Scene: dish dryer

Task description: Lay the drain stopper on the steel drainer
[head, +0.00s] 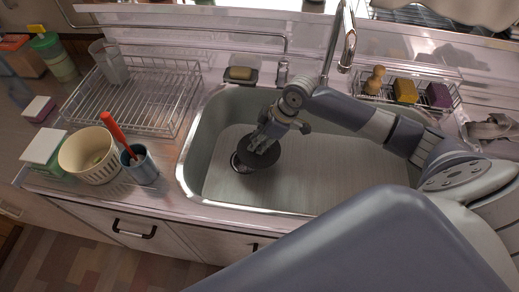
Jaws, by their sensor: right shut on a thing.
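The drain stopper (262,161) is a dark round disc inside the sink (325,188), over the left part of the basin. My right gripper (264,143) reaches down into the sink and is shut on the stopper from above. A pale metal ring, apparently the drain, shows partly beneath the disc's left edge; I cannot tell whether the stopper touches it. The steel drainer (128,128) is a wire rack on the counter left of the sink. A clear cup (112,68) stands at its back left; the rest is bare. My left gripper is not in view.
A cream basket (88,156) and a blue cup (140,165) with a red-handled tool stand in front of the drainer. A soap dish (240,75) and tap (345,50) are behind the sink. A wire shelf (452,98) holds sponges and a brush.

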